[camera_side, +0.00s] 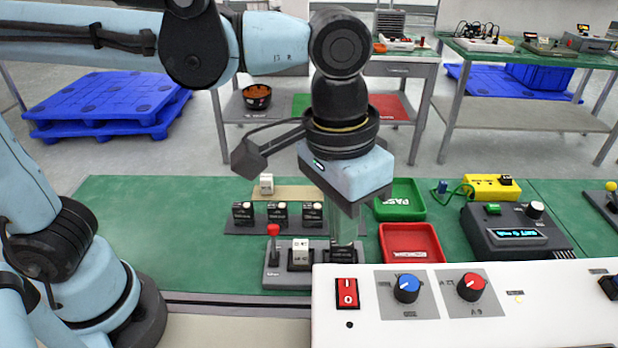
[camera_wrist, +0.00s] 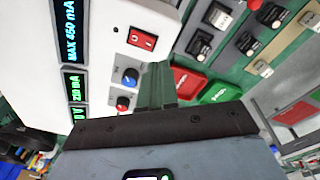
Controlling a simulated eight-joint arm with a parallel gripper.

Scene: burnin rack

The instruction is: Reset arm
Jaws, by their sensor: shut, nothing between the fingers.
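My gripper (camera_side: 343,240) points down over the green work table, its fingers pressed together with nothing between them. In the wrist view my shut fingers (camera_wrist: 158,88) stretch away from the camera. In the side view the fingertips are just above or in front of the dark right socket of a grey test fixture (camera_side: 274,276); I cannot tell whether they touch it. The fixture has a red-knobbed lever (camera_side: 273,231) and a white module (camera_side: 300,252) in its middle socket.
A white control box (camera_side: 450,328) stands in front, with a red switch (camera_side: 347,293), blue knob (camera_side: 407,288) and red knob (camera_side: 471,287). Green tray (camera_side: 401,200) and red tray (camera_side: 411,243) lie right of my gripper. A dark meter (camera_side: 515,232) stands further right. A rack (camera_side: 265,229) holds dark modules.

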